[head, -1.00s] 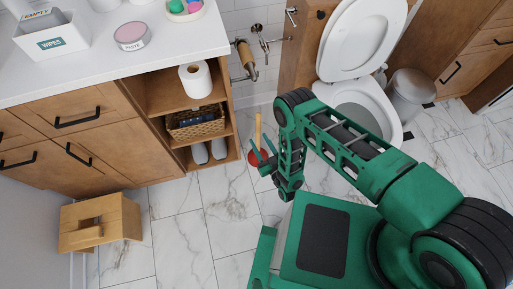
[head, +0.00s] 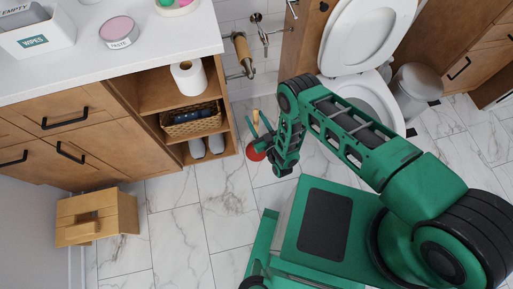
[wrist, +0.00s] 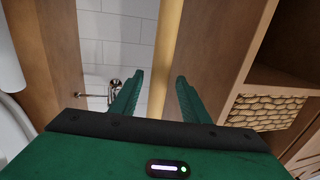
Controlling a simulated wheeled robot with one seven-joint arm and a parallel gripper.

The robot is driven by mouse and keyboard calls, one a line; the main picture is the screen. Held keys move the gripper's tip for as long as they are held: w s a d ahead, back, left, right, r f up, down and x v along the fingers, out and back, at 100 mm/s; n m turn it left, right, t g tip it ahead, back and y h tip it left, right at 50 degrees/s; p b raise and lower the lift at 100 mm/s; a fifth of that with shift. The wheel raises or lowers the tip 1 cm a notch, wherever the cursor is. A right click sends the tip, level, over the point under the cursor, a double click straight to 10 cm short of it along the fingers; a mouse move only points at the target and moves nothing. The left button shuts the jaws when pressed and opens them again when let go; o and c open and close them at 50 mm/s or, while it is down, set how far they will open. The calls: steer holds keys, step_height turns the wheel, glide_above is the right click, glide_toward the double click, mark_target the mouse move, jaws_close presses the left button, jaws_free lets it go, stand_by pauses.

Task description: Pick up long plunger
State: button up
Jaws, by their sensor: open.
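The long plunger stands on the tiled floor by the open shelf. Its red cup (head: 256,153) and the tip of its tan wooden handle (head: 256,116) show in the head view. The rest is hidden behind my gripper (head: 262,138), which is at the handle. In the wrist view the handle (wrist: 168,45) runs upright between the two green fingertips of my gripper (wrist: 159,80), a little nearer the right one. The fingers are spread apart, with gaps on both sides of the handle. The cup is not in the wrist view.
The wooden shelf unit (head: 228,120) with a wicker basket (head: 192,122) is close on the left. The toilet (head: 365,100) is on the right, with a wooden panel (head: 300,45) beside it. Floor between is clear.

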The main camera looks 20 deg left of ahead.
steer(key=shift+x, duration=2.15)
steer(key=shift+w, duration=0.1)
jaws_close()
steer(key=shift+r, duration=0.1)
